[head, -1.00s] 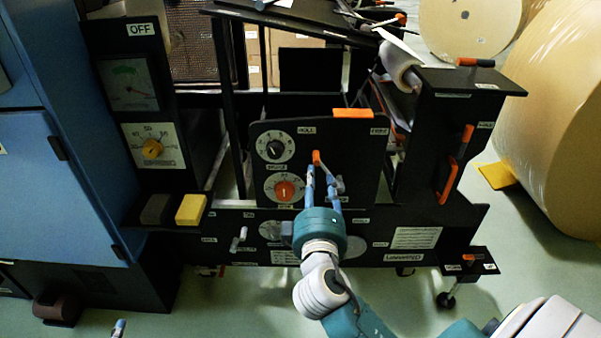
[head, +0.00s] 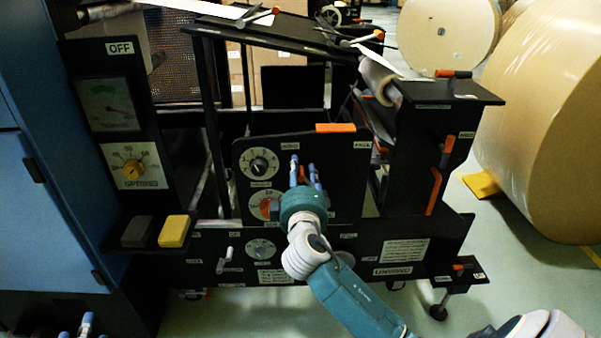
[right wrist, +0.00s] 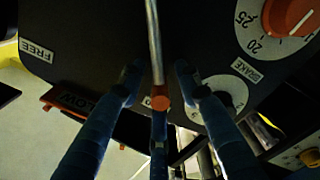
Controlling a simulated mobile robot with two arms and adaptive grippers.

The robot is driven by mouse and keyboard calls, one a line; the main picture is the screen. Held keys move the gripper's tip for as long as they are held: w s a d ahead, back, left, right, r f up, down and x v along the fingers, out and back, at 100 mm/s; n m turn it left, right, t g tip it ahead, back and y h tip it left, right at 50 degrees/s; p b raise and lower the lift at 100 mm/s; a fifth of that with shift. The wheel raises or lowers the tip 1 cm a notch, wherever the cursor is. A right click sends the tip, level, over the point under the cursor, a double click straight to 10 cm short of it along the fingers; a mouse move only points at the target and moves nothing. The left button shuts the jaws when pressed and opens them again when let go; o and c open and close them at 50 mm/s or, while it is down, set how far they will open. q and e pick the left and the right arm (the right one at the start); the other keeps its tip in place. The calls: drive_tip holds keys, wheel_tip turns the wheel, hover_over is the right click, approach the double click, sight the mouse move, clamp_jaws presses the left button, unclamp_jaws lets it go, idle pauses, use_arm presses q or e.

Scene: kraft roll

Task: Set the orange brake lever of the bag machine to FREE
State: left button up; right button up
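The brake lever is a thin silver rod with an orange knob (right wrist: 161,97) in the right wrist view. In the head view its orange end (head: 293,170) shows beside my right gripper's fingers, and the rod is mostly hidden. The lever is in front of the black panel (head: 345,180). My right gripper (head: 304,172) is open, with the knob between its spread fingers (right wrist: 156,85); I cannot tell if they touch it. A FREE label (right wrist: 37,50) is on the panel, away from the knob. My left gripper (head: 75,328) shows only spread fingertips at the bottom left.
A white-scaled dial (head: 259,164) is above an orange-knobbed brake dial (head: 265,206), partly covered by my right gripper. An orange block (head: 335,128) tops the panel. Another orange handle (head: 434,190) is to the right. A large paper roll (head: 550,130) stands at far right.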

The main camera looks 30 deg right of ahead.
clamp_jaws()
